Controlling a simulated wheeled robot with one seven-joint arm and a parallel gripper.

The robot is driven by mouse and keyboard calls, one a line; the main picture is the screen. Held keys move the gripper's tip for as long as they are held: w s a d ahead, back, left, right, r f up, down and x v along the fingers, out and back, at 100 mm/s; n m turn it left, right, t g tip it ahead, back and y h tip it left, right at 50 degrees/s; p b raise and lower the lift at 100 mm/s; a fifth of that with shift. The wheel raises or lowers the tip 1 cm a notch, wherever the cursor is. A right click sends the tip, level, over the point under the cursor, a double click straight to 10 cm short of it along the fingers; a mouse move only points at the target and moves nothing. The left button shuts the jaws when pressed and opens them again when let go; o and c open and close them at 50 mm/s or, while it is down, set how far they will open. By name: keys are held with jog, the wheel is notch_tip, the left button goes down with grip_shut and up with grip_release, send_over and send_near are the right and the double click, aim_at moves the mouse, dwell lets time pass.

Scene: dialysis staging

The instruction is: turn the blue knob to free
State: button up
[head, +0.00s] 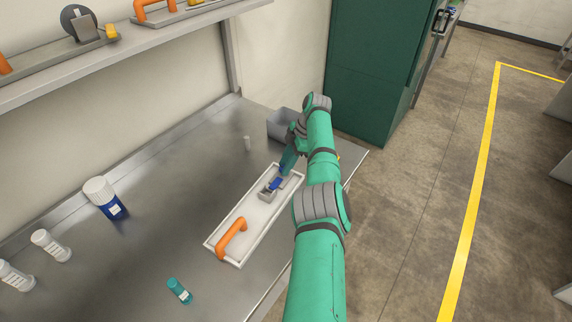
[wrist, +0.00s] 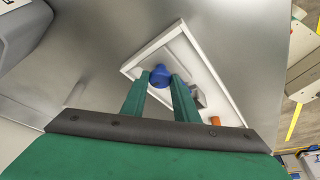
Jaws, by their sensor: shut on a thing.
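The blue knob (head: 275,184) is on a grey metal fitting (head: 266,196) on a long white tray (head: 259,216) on the steel bench. My gripper (head: 281,175) reaches down to the knob from the far end of the tray; my arm partly covers that end. In the wrist view, the two green fingers of my gripper (wrist: 160,84) are on either side of the rounded blue knob (wrist: 160,75), shut on it. The knob's marks cannot be read.
An orange handle (head: 232,238) stands at the tray's near end. A grey bin (head: 282,125) is behind my gripper. A shelf (head: 120,50) hangs above.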

dwell(0.3)
jog(key=o, duration=1.1)
jog(key=shift+c, duration=0.2)
jog(key=s+v, duration=0.1)
jog(key=v, duration=0.9)
jog(key=shift+w+d+r, duration=0.2)
jog(key=shift+w+r, duration=0.15)
jog(key=shift+w, duration=0.15)
